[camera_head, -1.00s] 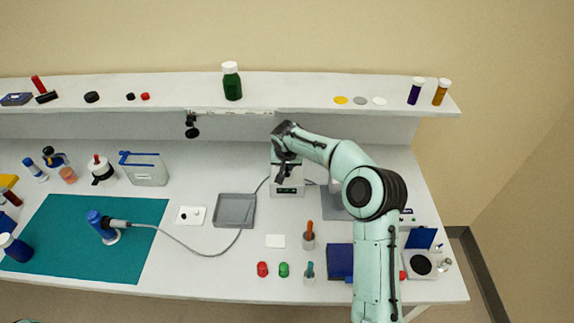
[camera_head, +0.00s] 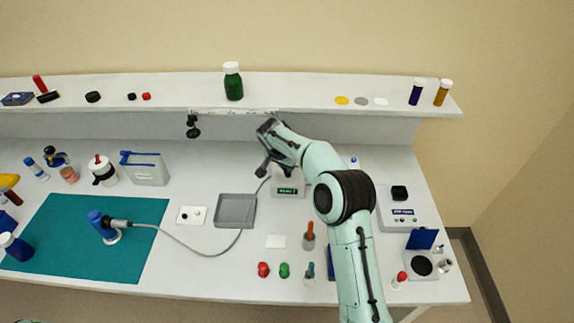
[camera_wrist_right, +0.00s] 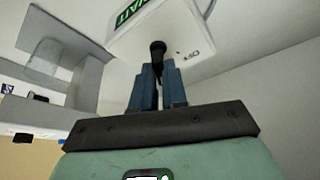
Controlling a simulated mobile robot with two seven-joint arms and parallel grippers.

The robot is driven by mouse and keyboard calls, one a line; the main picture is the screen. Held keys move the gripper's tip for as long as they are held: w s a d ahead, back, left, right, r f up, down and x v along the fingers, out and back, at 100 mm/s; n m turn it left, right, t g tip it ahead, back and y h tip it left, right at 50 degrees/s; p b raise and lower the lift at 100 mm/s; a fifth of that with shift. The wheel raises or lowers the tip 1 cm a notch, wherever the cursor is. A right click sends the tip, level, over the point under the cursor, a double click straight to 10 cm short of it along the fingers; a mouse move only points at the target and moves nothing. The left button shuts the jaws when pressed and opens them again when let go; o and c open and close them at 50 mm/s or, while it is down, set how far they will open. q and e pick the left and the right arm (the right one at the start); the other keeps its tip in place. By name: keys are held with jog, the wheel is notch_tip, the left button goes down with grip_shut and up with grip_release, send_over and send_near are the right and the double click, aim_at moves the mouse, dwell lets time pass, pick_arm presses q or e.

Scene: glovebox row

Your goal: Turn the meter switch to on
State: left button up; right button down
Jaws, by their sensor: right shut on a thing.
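The meter (camera_head: 288,190) is a white box with a green-lit display at the back middle of the bench, partly hidden by my right arm in the head view. In the right wrist view the meter (camera_wrist_right: 190,42) fills the top, with its green display and a small black switch (camera_wrist_right: 157,47) on its face. My right gripper (camera_wrist_right: 159,68) is shut on the switch, its two blue-grey fingers close around it. In the head view my right gripper (camera_head: 275,168) is at the meter's back left. My left gripper is not in view.
A grey tray (camera_head: 235,211) lies left of the meter, with a cable running past it. A white device (camera_head: 401,217) stands to the right. A shelf (camera_head: 300,98) runs along the back, bearing a green bottle (camera_head: 233,82). A teal mat (camera_head: 60,240) lies at left.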

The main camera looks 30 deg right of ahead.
jog(key=shift+m, duration=0.5)
jog(key=c, duration=1.2)
grip_release()
jog(key=shift+o, duration=0.2)
jog(key=shift+r, duration=0.1)
jog(key=v, duration=1.3)
jog(key=shift+w+r, duration=0.15)
jog(key=shift+r, duration=0.05)
jog(key=shift+a+f, duration=0.1)
